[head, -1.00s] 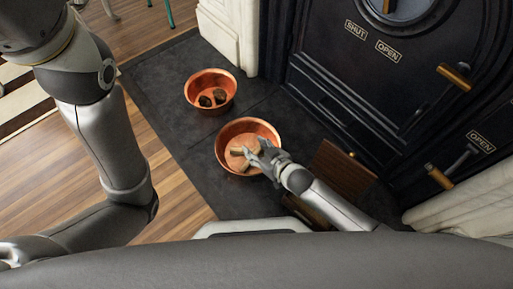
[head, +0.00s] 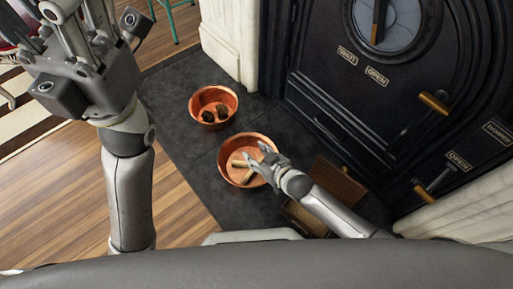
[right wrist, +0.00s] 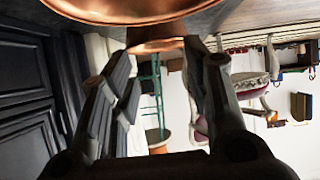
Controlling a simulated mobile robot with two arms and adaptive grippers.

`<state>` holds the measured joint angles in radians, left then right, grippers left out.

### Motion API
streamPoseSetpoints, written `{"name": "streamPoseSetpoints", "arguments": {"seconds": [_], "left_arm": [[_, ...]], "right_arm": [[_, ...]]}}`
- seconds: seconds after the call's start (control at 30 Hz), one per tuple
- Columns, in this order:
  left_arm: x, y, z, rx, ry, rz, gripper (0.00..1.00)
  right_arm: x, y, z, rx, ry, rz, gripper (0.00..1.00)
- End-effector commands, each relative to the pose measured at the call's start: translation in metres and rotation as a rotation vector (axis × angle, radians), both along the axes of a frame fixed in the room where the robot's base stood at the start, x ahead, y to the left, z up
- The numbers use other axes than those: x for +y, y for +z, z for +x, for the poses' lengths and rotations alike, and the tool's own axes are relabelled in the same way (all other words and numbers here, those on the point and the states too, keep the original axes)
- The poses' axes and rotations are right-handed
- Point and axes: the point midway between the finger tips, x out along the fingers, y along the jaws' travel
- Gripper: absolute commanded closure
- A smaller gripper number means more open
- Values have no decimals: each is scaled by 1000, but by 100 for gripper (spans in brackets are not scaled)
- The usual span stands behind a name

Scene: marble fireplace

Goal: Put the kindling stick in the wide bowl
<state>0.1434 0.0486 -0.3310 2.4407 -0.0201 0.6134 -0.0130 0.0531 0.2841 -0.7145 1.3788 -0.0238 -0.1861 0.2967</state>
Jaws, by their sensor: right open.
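The nearer copper bowl (head: 268,139) stands on the dark hearth and looks a little larger than the far one. Two pale wooden sticks, one (head: 238,163) and another (head: 249,171), lie inside it. My right gripper (head: 259,160) is open over the bowl's right side; I cannot tell if it touches anything. In the right wrist view nothing is between its fingers (right wrist: 150,62), and a copper bowl (right wrist: 130,10) fills the top. My left gripper (head: 85,30) is raised at the upper left, away from the bowls; its finger opening is unclear.
The far copper bowl (head: 195,101) holds dark lumps (head: 215,112). A brown wooden box (head: 338,186) stands right of the nearer bowl. The black stove front (head: 340,90) with handles rises behind. Bare hearth lies left of the bowls.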

Motion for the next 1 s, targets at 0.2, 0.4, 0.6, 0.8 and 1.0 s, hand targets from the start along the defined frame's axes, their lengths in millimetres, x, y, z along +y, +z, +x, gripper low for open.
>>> {"name": "streamPoseSetpoints", "arguments": {"seconds": [0.2,0.4,0.6,0.8,1.0], "left_arm": [[1,-4,3,25,-1,-2,58],[1,-4,2,23,-1,-2,58],[12,-5,3,24,4,-14,58],[1,-4,5,43,-2,-3,58],[2,-10,8,90,-5,-6,58]], "right_arm": [[0,7,0,0,0,1,55],[0,6,0,0,0,1,55],[0,7,0,0,0,1,55],[20,56,4,-93,16,94,55],[44,198,4,-377,33,330,55]]}}
